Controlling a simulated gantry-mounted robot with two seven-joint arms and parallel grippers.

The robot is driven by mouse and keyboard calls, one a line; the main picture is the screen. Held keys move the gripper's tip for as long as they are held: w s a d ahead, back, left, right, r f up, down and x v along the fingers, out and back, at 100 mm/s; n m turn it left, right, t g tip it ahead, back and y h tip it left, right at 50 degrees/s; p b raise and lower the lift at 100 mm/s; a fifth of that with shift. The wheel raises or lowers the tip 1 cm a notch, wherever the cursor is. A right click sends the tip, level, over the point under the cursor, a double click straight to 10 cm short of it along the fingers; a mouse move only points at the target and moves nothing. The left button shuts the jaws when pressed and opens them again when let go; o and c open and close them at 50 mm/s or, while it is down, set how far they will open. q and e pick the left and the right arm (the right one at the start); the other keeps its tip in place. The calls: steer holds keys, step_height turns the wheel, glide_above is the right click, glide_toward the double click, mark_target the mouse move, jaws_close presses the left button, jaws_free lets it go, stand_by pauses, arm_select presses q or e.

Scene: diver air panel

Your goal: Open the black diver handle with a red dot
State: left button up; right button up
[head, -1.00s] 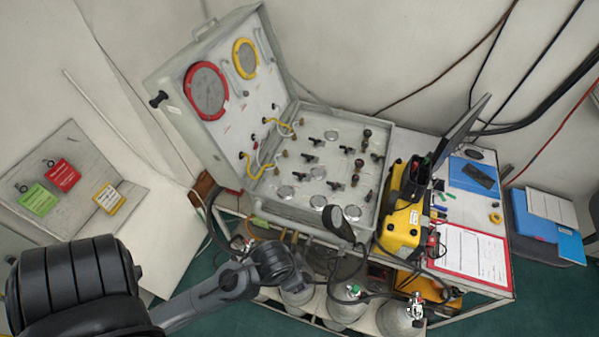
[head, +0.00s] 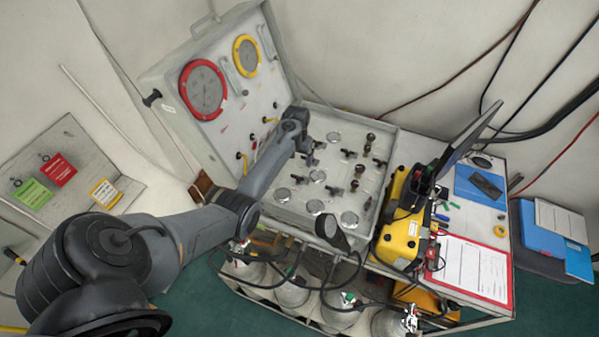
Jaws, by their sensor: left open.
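The diver air panel (head: 377,205) is the flat face of an open grey case. It carries several small black handles, one at the upper middle (head: 349,153) and one lower down (head: 335,187). I cannot make out a red dot on any of them at this size. My left gripper (head: 308,148) is open over the panel's upper left part, close to the handles there. The wrist and gripper hide part of that corner. I cannot tell whether the fingers touch a handle. My right gripper is not in view.
The raised lid (head: 160,75) with a red gauge (head: 203,90) and a yellow gauge (head: 247,56) stands left of my gripper. Yellow equipment (head: 402,235) and a tilted dark screen (head: 475,140) stand to the right. Gas cylinders (head: 340,312) are below.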

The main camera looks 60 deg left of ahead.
mark_target(298, 177)
arm_select(q)
step_height(298, 177, down, 11)
steer(key=b, duration=1)
steer(key=shift+w, duration=0.1)
steer(key=shift+r, duration=0.1)
steer(key=c, duration=1.1)
steer(key=shift+o, duration=0.2)
